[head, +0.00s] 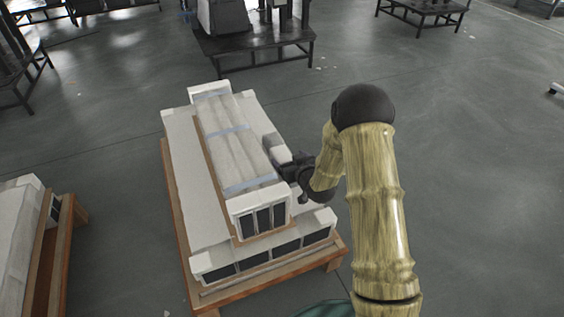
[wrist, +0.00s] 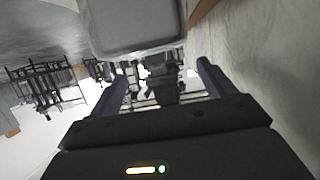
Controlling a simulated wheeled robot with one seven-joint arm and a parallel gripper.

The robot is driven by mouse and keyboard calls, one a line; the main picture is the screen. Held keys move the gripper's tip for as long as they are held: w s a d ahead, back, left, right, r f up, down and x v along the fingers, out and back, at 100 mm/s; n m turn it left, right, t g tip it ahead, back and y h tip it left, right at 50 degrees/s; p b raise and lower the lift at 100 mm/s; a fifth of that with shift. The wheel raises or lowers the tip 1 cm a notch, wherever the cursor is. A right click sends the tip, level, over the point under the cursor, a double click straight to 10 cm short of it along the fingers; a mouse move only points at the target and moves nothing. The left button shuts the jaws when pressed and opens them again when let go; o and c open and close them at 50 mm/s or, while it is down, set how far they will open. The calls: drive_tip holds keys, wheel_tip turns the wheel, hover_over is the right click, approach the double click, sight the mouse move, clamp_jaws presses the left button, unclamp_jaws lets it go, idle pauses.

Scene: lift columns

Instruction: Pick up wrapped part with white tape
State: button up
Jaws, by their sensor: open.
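A long wrapped part (head: 232,140) with pale bluish-white tape bands lies on top of a larger white-wrapped stack. A small pale block (head: 273,145) sits at the right edge of the stack, by my gripper (head: 286,166). I cannot tell which of these is the task's part. In the wrist view, a rounded grey-white block (wrist: 135,28) fills the top middle, just beyond the fingertips. My gripper (wrist: 162,72) is open, with its two fingers apart and nothing clearly between them. Its contact with the block cannot be told.
The stack rests on a brown wooden pallet (head: 262,287). Another wrapped load on a wooden pallet (head: 62,245) stands at the left. A dark metal table (head: 255,62) stands behind, with more tables farther off.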

sight(282, 153)
drive_tip(key=shift+w+a+f+b, duration=0.1)
drive_tip(key=shift+w+f+b, duration=0.15)
drive_tip(key=shift+b, duration=0.1)
drive_tip(key=b+x, duration=0.1)
drive_tip(key=x, duration=0.1)
drive_tip(key=b+x, duration=0.2)
drive_tip(key=shift+s+f, duration=0.2)
drive_tip(key=shift+f, duration=0.2)
drive_tip(key=shift+w, duration=0.25)
drive_tip(key=shift+r, duration=0.1)
drive_tip(key=shift+w, duration=0.1)
drive_tip(key=c, duration=1.5)
drive_tip(key=shift+r, duration=0.15)
